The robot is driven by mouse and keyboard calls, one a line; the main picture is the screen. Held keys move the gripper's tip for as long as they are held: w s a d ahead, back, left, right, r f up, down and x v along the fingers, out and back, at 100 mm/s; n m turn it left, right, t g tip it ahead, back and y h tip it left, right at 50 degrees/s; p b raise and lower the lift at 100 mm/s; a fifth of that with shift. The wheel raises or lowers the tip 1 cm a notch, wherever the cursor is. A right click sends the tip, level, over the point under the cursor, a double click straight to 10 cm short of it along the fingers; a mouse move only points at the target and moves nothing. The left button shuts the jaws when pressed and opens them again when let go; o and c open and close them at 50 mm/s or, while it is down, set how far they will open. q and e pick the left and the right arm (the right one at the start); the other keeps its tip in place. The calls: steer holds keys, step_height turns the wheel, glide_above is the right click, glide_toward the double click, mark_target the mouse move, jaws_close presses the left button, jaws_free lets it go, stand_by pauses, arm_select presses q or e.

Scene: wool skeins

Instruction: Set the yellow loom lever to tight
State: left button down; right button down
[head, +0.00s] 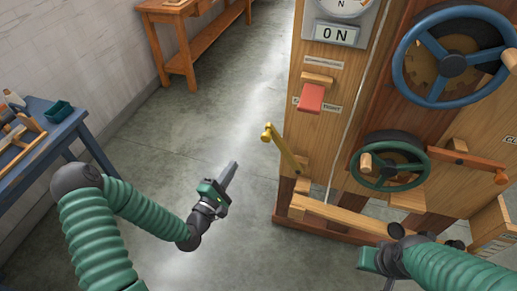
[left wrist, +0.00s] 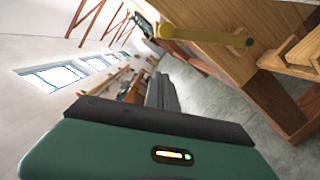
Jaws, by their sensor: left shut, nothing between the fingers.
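The yellow lever (head: 284,147) is on the left side of the wooden loom panel. It slants up and to the left from its lower mount to a round knob at its upper end. My left gripper (head: 233,166) is shut and empty, to the left of the lever and apart from it. In the left wrist view the lever (left wrist: 205,36) lies across the top right, beyond the shut fingers (left wrist: 161,92). My right gripper (head: 376,262) is at the bottom right, in front of the panel's base; its fingers are too unclear to judge.
A blue table (head: 62,120) stands at the left, a wooden bench (head: 195,45) behind. The floor between is clear.

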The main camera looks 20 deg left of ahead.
arm_select(q)
steer(key=w+d+r, duration=0.2)
steer(key=w+d, duration=0.2)
steer(key=w, duration=0.6)
steer(key=shift+d, duration=0.35)
steer(key=shift+w, duration=0.1)
steer(key=d+r+m+p, duration=0.2)
steer(key=d+m, duration=0.3)
steer(key=d, duration=0.6)
steer(key=s+d+r+m+g+p, duration=0.1)
steer(key=d+r+m+p, duration=0.2)
steer(key=d+m, duration=0.3)
steer(key=d, duration=0.4)
steer(key=shift+d+g, duration=0.3)
steer(key=shift+d, duration=0.05)
